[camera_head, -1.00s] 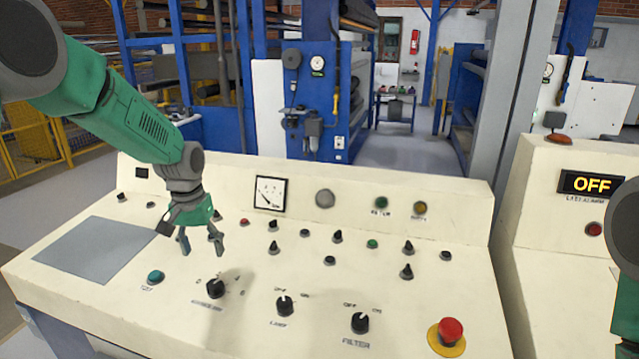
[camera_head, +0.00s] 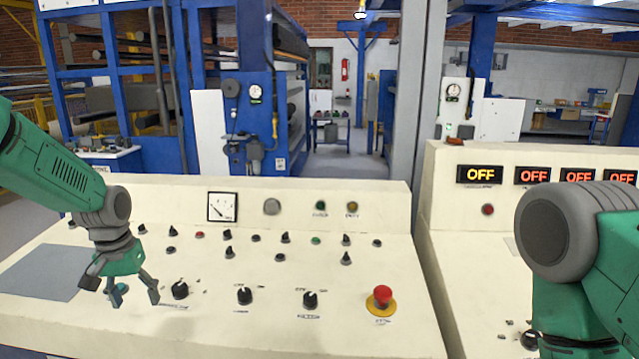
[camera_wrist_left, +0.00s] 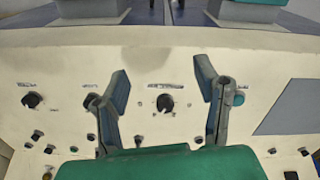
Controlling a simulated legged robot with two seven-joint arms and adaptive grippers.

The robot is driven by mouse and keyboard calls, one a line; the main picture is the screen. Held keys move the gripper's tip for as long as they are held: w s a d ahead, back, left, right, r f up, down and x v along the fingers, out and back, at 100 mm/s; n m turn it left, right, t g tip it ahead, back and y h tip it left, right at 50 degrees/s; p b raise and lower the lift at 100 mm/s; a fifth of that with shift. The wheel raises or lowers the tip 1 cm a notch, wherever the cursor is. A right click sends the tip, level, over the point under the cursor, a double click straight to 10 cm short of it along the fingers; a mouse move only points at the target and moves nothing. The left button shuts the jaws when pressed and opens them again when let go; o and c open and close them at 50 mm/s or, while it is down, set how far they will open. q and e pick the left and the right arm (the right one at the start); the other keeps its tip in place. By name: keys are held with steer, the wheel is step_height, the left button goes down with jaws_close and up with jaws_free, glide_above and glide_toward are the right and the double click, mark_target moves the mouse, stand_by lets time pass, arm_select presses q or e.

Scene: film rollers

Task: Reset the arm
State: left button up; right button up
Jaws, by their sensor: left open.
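My left arm comes in from the left in the head view. Its green and grey left gripper (camera_head: 130,292) is open and empty above the left part of the cream control panel (camera_head: 340,338). In the left wrist view the two fingers of the left gripper (camera_wrist_left: 165,85) stand apart, with a black knob (camera_wrist_left: 165,103) showing between them. I cannot tell any contact with the panel. My right arm (camera_head: 590,250) shows at the right edge of the head view; its gripper is out of sight.
The panel carries several black knobs, such as one at the middle (camera_head: 244,295), a red mushroom button (camera_head: 381,299) and a dial gauge (camera_head: 222,207). A second panel (camera_head: 450,250) with red OFF displays (camera_head: 480,174) stands at the right. Blue machine frames (camera_head: 255,90) stand behind.

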arm_select(q)
steer(key=s+d+f+b, duration=0.2)
steer(key=s+f, duration=0.3)
steer(key=f, duration=0.3)
steer(key=s+d+f+m+b, duration=0.1)
steer(key=s+d+f+b, duration=0.15)
steer(key=s+f, duration=0.45)
steer(key=s+d+f+b, duration=0.15)
steer(key=s+f, duration=0.25)
steer(key=f, duration=0.6)
steer(key=s+d+f+b, duration=0.1)
steer(key=s+f+b, duration=0.1)
steer(key=s, duration=0.8)
steer(key=s+d+f+m+b, duration=0.1)
steer(key=s+f, duration=0.4)
steer(key=s, duration=0.6)
steer(key=shift+s+d+f+b, duration=0.15)
steer(key=shift+s+d+b, duration=0.1)
steer(key=shift+d+b, duration=0.35)
arm_select(e)
step_height(320, 180, down, 10)
steer(key=shift+w+f, duration=0.2)
steer(key=shift+w, duration=0.05)
